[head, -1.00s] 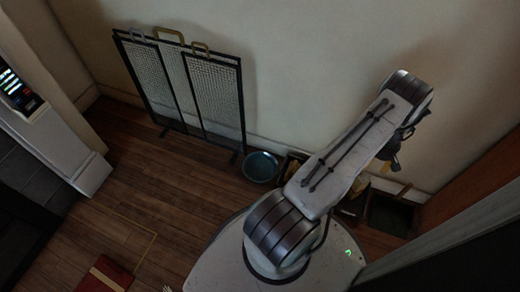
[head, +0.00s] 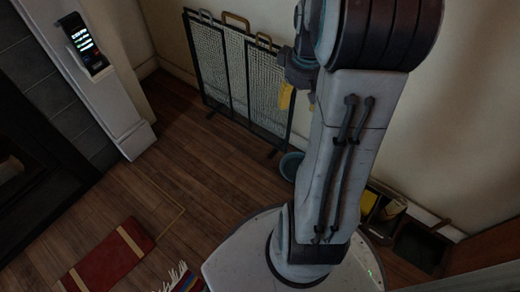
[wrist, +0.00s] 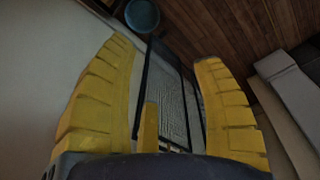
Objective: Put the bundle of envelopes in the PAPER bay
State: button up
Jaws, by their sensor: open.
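I cannot make out a bundle of envelopes in either view. No PAPER label is readable, so I cannot tell which bay is which.
A black-framed mesh screen (head: 236,75) leans by the wall. A blue bowl (head: 290,166) is on the floor beside it, partly behind my arm. A red folded thing (head: 108,258) and a fringed striped cloth (head: 183,281) lie at front left. The wood floor at left is mostly clear.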

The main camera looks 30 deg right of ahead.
jog(key=s+a+r, duration=0.2)
jog(key=s+a, duration=0.3)
jog(key=a, duration=0.4)
jog(key=s+a+r+n+t, duration=0.1)
jog(key=s+a, duration=0.4)
jog(key=a, duration=0.4)
jog(key=shift+s+a+r+n+y, duration=0.15)
jog(key=shift+s+r+n+y, duration=0.15)
jog(key=shift+r+y, duration=0.1)
jog(key=shift+r, duration=0.1)
